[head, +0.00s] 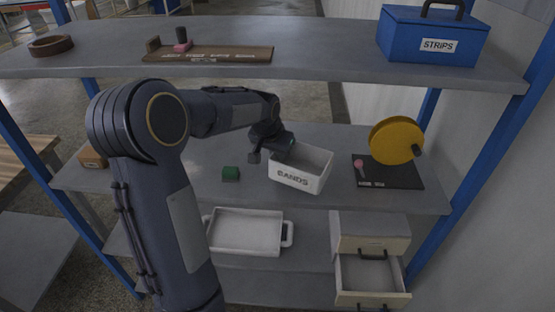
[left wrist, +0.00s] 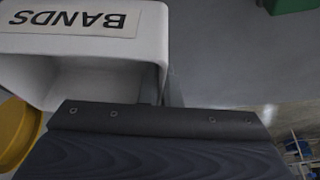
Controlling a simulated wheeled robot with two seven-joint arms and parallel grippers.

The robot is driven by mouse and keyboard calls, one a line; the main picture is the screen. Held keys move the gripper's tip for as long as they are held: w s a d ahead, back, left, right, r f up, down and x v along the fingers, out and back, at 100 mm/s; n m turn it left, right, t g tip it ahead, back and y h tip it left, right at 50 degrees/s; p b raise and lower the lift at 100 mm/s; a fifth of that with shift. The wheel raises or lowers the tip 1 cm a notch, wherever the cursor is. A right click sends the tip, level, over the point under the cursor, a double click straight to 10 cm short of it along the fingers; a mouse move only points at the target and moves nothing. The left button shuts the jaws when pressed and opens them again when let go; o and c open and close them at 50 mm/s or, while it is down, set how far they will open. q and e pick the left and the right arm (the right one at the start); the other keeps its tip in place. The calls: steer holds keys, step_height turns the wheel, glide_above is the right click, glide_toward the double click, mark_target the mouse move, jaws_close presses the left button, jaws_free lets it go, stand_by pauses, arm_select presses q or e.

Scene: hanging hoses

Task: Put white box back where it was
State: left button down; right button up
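The white box (head: 318,184), an open-topped bin labelled BANDS, is on the middle shelf, turned slightly. My left gripper (head: 268,153) is at the box's left rear corner, with a dark finger showing just outside its left side. In the left wrist view the white box (left wrist: 150,45) shows upside down, close against the dark gripper body. My right gripper is not in view.
A green block (head: 230,173) lies left of the box. A yellow reel (head: 396,141) and a dark board (head: 405,176) are to its right. Below are a white tray (head: 247,251) and a drawer unit (head: 371,226) with its lower drawer open. The upper shelf (head: 320,62) holds a blue STRIPS box (head: 410,42).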

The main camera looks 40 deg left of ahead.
arm_select(q)
step_height(320, 180, down, 4)
steer(key=shift+w+r, duration=0.15)
steer(key=shift+r, duration=0.05)
steer(key=c, duration=1.6)
jaws_free()
steer(key=shift+c, duration=0.2)
steer(key=v, duration=0.4)
steer(key=shift+r, duration=0.3)
steer(key=s+d+b, duration=0.2)
steer(key=s+b, duration=0.1)
steer(key=s, duration=0.9)
steer(key=shift+s+r, duration=0.2)
steer(key=shift+o, duration=0.4)
